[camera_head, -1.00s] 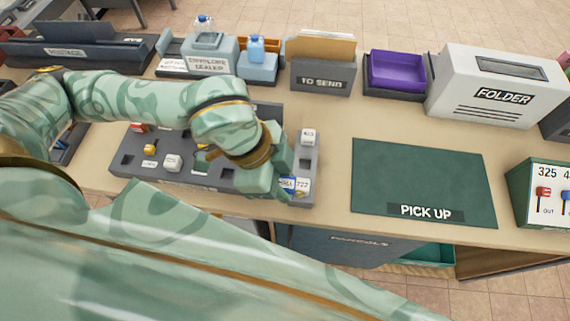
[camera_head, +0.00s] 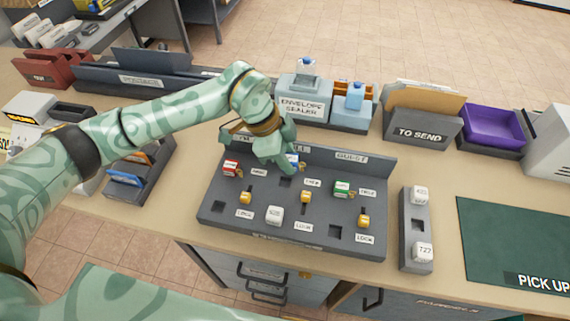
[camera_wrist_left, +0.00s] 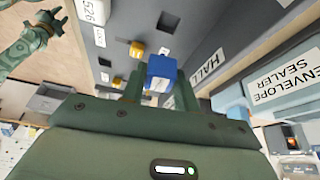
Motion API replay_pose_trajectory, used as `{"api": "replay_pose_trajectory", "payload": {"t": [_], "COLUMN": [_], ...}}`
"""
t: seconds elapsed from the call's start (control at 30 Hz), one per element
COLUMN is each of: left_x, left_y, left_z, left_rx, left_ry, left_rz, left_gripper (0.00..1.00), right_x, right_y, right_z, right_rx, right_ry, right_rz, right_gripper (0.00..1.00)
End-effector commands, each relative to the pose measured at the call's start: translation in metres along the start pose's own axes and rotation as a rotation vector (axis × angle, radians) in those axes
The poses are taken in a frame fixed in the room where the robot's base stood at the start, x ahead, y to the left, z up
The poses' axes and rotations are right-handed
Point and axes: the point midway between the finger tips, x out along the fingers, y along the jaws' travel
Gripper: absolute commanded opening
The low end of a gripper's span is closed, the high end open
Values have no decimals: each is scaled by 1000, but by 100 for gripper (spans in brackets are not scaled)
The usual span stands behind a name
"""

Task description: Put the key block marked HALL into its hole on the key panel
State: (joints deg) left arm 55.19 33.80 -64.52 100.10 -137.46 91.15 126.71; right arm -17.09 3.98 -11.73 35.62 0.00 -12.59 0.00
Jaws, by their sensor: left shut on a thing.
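The key panel (camera_head: 300,215) is a dark grey sloped board with a raised back edge carrying labels. My left gripper (camera_head: 288,158) is over its back row, shut on a blue key block (camera_head: 293,160). The block shows between the fingers in the left wrist view (camera_wrist_left: 161,72), near the HALL label (camera_wrist_left: 207,67) on the back edge. A square hole (camera_head: 285,182) lies just in front of the block. I cannot tell whether the block touches the panel. A green hand, my right gripper (camera_wrist_left: 50,24), shows small in the wrist view; its jaws are unclear.
A red block (camera_head: 231,168), a green block (camera_head: 342,188) and a white block (camera_head: 275,215) sit on the panel. A narrow rack (camera_head: 415,235) with two white blocks stands right of it. The envelope sealer (camera_head: 303,103) stands behind.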

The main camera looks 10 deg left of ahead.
Motion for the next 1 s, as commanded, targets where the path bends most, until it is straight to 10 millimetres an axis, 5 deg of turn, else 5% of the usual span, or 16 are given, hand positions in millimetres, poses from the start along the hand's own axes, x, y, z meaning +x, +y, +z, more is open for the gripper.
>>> {"api": "replay_pose_trajectory", "payload": {"t": [0.17, 0.7, 1.0], "left_x": [2, 37, 36], "left_y": [-2, -2, -2], "left_z": [4, 19, 19], "left_rx": [72, 110, 110], "left_ry": [1, -1, -1], "left_rz": [29, 48, 45], "left_gripper": [8, 8, 8], "right_x": [0, 37, 38], "right_y": [12, 5, 2], "right_z": [4, 17, 16], "right_rx": [-1, 1, 0], "right_ry": [-6, -30, -29], "right_rz": [16, 4, 0], "right_gripper": [36, 36, 36]}}
